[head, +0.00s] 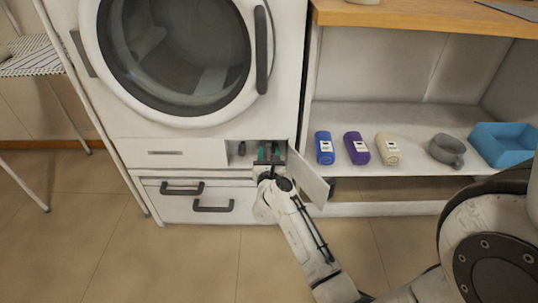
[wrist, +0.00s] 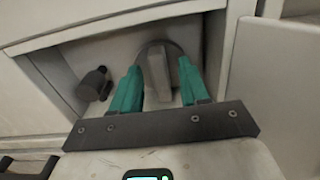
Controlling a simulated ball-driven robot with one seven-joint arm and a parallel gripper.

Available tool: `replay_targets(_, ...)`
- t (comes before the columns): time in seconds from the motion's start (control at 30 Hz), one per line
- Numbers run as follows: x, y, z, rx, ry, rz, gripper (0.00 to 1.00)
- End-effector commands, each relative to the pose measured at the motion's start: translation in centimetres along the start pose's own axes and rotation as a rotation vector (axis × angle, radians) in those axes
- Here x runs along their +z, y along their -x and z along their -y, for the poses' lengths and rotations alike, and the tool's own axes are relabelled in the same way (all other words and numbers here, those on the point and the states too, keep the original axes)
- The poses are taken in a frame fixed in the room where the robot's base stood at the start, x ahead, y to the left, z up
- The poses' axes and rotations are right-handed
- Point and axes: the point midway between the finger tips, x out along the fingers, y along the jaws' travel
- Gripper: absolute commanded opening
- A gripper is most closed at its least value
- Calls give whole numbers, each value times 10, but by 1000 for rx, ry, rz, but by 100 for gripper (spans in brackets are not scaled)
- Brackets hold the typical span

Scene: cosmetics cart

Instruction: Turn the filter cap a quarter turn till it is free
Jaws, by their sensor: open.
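The filter cap (wrist: 158,77) is a dark round disc with a pale raised grip bar, set in the recess at the bottom of the washing machine. It shows in the wrist view; in the head view my gripper and arm mostly hide it. My gripper (wrist: 160,82) is open, its two teal fingers on either side of the grip bar, with a gap visible on each side. The gripper also shows inside the recess in the head view (head: 269,153). The bar looks roughly upright in the wrist view.
A small dark knob or plug (wrist: 93,84) sits left of the cap in the recess. The open flap (head: 308,178) stands close on the right of my arm. Drawers with dark handles (head: 213,206) lie below.

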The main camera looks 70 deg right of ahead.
Motion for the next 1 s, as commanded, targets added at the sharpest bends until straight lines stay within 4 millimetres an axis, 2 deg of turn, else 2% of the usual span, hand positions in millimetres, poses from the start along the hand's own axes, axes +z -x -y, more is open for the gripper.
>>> replay_targets(0.07,0,0,0,0,0,0,42)
replay_targets(0.5,0,0,0,0,0,0,0)
replay_targets(1.0,2,1,-2,2,72,-2,0)
